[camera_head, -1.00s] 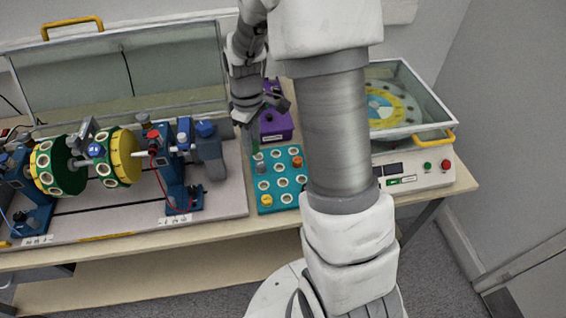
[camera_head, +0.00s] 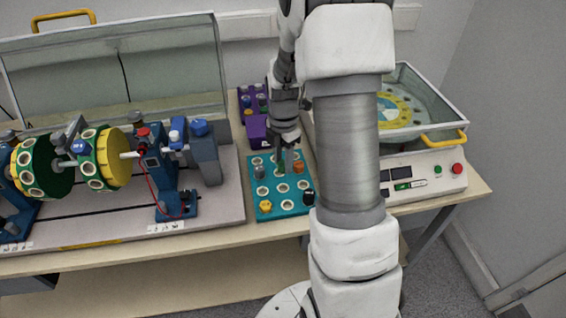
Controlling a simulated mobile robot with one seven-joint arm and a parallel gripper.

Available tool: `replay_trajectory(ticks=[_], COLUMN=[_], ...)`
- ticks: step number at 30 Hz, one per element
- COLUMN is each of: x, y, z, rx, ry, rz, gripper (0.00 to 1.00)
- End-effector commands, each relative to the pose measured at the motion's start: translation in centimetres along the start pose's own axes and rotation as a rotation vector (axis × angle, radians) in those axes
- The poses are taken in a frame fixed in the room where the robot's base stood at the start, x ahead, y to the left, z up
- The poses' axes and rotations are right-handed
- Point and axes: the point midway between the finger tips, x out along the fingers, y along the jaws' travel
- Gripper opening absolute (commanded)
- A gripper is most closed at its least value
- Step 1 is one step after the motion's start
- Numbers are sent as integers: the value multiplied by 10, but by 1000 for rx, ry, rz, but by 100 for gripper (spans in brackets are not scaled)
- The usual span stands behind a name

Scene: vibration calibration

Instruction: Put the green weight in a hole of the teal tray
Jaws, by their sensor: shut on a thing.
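The teal tray (camera_head: 254,212) lies on the bench at the centre, with rows of white-rimmed holes. My gripper (camera_head: 288,168) points down over the tray's back half. It is shut on the green weight (camera_head: 281,166), which shows as a small green patch between the fingers. The fingers hide part of the weight, and I cannot tell whether its lower end is in a hole or just above one. An orange weight (camera_head: 299,167) stands just to the right of the gripper. Other tray holes hold a grey weight (camera_head: 260,172), a yellow weight (camera_head: 265,206) and a black weight (camera_head: 308,195).
A purple tray (camera_head: 256,128) with several weights stands behind the teal tray. A rotor rig (camera_head: 100,160) with green and yellow discs fills the left. A control box (camera_head: 430,178) with a clear-walled basin (camera_head: 432,110) stands right. Several front tray holes are empty.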

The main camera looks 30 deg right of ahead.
Motion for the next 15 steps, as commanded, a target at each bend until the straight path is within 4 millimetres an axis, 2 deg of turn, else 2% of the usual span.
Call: replay_trajectory(ticks=[8, 15], x=[15, 38], y=[0, 0], z=[0, 0], rx=[-2, -1], ry=[0, 0], rz=[0, 0], gripper=[0, 0])
